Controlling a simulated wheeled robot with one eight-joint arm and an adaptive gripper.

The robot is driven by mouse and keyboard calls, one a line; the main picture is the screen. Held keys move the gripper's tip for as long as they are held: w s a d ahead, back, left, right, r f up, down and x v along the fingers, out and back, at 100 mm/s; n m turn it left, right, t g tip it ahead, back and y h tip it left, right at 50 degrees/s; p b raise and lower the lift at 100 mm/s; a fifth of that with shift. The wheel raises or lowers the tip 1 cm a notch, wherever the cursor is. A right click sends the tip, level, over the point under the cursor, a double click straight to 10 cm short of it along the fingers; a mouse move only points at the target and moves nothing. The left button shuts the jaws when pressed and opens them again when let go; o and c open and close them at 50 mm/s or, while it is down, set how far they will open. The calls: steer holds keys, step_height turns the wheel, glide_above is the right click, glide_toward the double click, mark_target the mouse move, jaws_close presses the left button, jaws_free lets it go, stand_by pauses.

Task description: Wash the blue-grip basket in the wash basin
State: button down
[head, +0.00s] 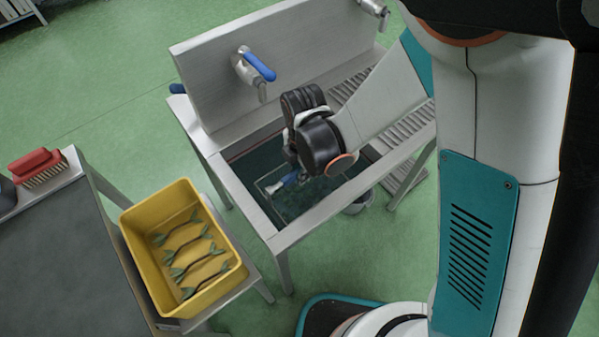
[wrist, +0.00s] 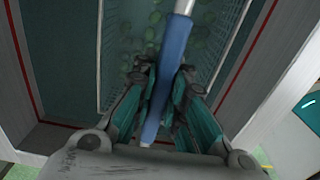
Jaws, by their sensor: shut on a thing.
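The wash basin (head: 250,212) is a grey metal sink with dark green water inside and a red line along its inner walls. The blue-grip basket's wire mesh (wrist: 112,45) shows in the water, with blurred green spots inside it. Its blue grip (wrist: 168,70) runs up between my fingers, and the grip also shows in the head view (head: 284,183). My gripper (wrist: 165,76) is shut on the blue grip, over the basin. In the head view my wrist hides part of the basket and basin.
A blue-levered tap (head: 257,68) is on the basin's backsplash (head: 215,85). A ribbed drainboard (head: 408,125) lies at the right. A yellow crate (head: 140,222) with several olive sprigs stands left of the basin. A red brush (head: 36,163) lies on the grey table (head: 60,260).

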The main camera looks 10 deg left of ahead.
steer(key=shift+w+d+b, duration=0.15)
steer(key=shift+w+d, duration=0.9)
steer(key=shift+w, duration=0.2)
steer(key=shift+w+d+b, duration=0.15)
steer(key=shift+w+d, duration=0.9)
steer(key=shift+w, duration=0.15)
steer(key=shift+s+a+b, duration=0.25)
steer(key=shift+s+a, duration=1.05)
steer(key=shift+s, duration=0.25)
steer(key=shift+s+a+b, duration=0.25)
steer(key=shift+s+a, duration=1.05)
steer(key=shift+s, duration=0.2)
steer(key=shift+w+d+b, duration=0.2)
steer(key=shift+w+d, duration=1.1)
steer(key=shift+w, duration=0.25)
steer(key=shift+w+d+b, duration=0.15)
steer(key=shift+w+d, duration=1.15)
steer(key=shift+w, duration=0.2)
steer(key=shift+s+a, duration=1.3)
steer(key=shift+s, duration=0.25)
steer(key=shift+s+a, duration=1.3)
steer(key=shift+s, duration=0.2)
steer(key=shift+w+d, duration=1.3)
steer(key=shift+w, duration=0.25)
